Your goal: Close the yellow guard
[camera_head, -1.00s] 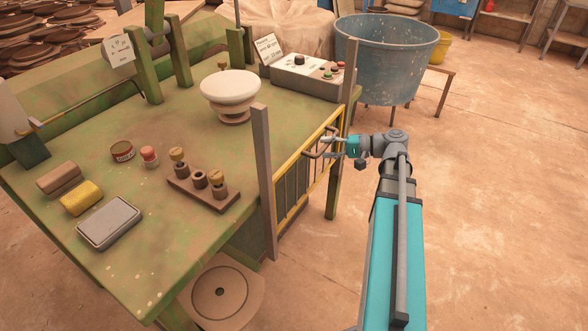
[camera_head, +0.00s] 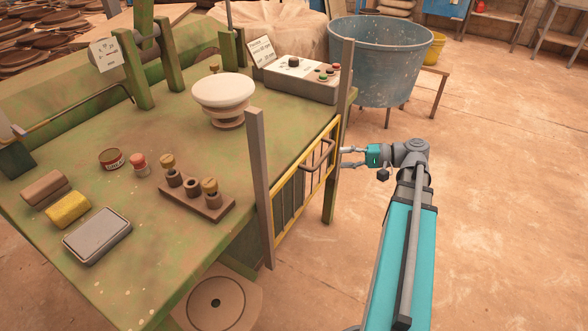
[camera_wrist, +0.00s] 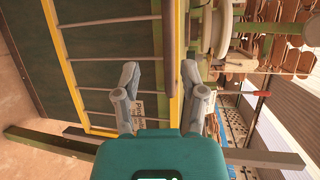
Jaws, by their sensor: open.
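The yellow guard (camera_head: 300,181), a yellow frame with grey bars, sits between two grey posts at the bench's right side. In the head view it covers the lower part of the posts, with its top rail around bench-top level. Its grey-brown handle (camera_head: 319,153) is on the outer face. My gripper (camera_head: 343,157) is open and empty, just right of the handle and apparently apart from it. In the wrist view the guard's frame (camera_wrist: 62,62) and bars lie beyond my open fingers (camera_wrist: 158,88). The handle (camera_wrist: 170,50) shows between the finger directions, nearer the right finger.
The near post (camera_head: 258,170) and far post (camera_head: 342,110) stand beside the guard. A blue tub (camera_head: 385,60) stands behind. The floor to the right is clear.

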